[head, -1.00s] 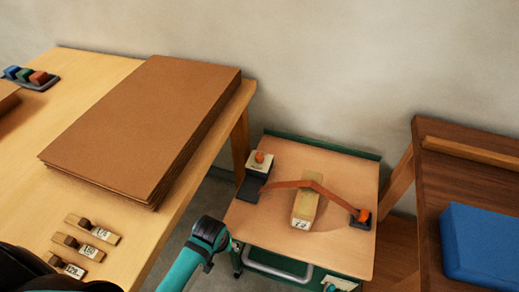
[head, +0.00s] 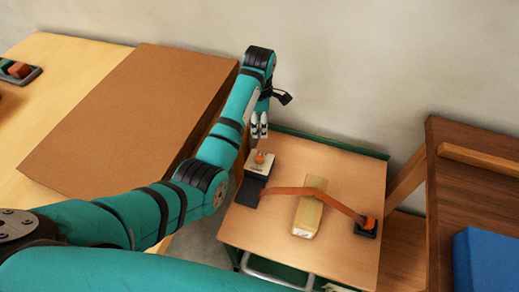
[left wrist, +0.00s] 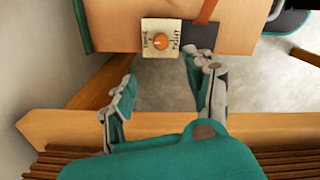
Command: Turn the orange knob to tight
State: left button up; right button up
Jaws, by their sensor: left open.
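The orange knob (head: 259,158) sits on a pale square plate (head: 260,168) at the back left corner of the small wooden-topped cart. In the left wrist view the knob (left wrist: 160,42) shows face-on, with lettering at both sides of it; the right-hand word looks like "tight". I cannot tell where the knob points. My left gripper (head: 259,126) is above and just behind the knob in the head view. It is open and empty, with its fingers (left wrist: 165,75) apart and the knob beyond their tips, not touched. My right gripper is not in view.
An orange strap (head: 318,191) runs from a dark pad over a wooden block (head: 307,217) to an orange-topped buckle (head: 367,226). A workbench with brown sheets (head: 120,120) stands left. A dark bench with a blue block (head: 488,262) stands right. The wall is close behind.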

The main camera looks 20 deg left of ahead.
pick_arm(q)
send_near(259, 156)
notch_tip(259, 156, down, 9)
jog(key=shift+r+b, duration=0.1)
jog(key=shift+b, duration=0.8)
jog(key=shift+f, duration=0.45)
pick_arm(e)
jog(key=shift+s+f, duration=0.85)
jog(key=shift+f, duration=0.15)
pick_arm(q)
jog(key=shift+c, duration=0.8)
grip_shut()
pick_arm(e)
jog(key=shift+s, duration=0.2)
